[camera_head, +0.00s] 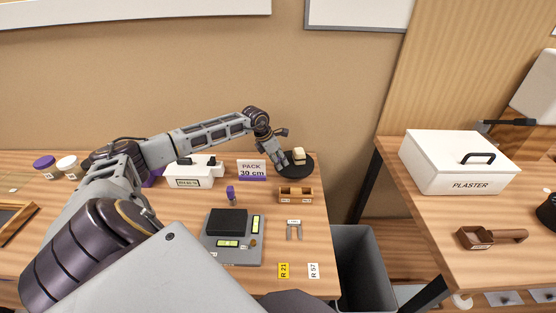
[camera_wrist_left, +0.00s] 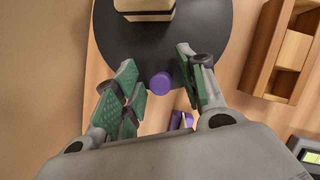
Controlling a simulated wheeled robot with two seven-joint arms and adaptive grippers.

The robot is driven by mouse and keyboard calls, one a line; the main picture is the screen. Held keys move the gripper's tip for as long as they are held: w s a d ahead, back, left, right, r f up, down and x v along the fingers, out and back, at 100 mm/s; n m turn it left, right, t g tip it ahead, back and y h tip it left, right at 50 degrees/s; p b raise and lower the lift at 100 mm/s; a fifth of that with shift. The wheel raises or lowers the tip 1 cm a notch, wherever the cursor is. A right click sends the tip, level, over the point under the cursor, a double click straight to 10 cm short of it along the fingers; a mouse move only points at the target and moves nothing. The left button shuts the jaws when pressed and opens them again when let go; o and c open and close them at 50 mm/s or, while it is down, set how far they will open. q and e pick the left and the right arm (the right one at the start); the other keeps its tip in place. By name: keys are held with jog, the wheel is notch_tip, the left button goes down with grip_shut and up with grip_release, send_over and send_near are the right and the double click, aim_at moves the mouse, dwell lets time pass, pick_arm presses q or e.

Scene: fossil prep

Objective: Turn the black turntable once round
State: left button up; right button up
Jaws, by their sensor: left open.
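The black turntable (camera_head: 303,171) lies at the right back of the left table. A pale tan block (camera_head: 299,156) sits on it. My left gripper (camera_head: 284,162) is at the turntable's left side. In the left wrist view the turntable (camera_wrist_left: 205,25) fills the top middle, with the block (camera_wrist_left: 145,8) at the top edge. The open green-padded fingers of the gripper (camera_wrist_left: 155,60) reach over the near rim. A purple round knob (camera_wrist_left: 161,82) is between the fingers, apart from both pads. My right gripper is in neither view.
A wooden compartment box (camera_head: 295,194) stands in front of the turntable. A "PACK 39 cm" sign (camera_head: 252,169) and a white case (camera_head: 195,175) are to the left. A grey bin (camera_head: 364,265) stands in the gap between the tables. The wall is close behind the turntable.

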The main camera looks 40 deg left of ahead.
pick_arm(q)
grip_shut()
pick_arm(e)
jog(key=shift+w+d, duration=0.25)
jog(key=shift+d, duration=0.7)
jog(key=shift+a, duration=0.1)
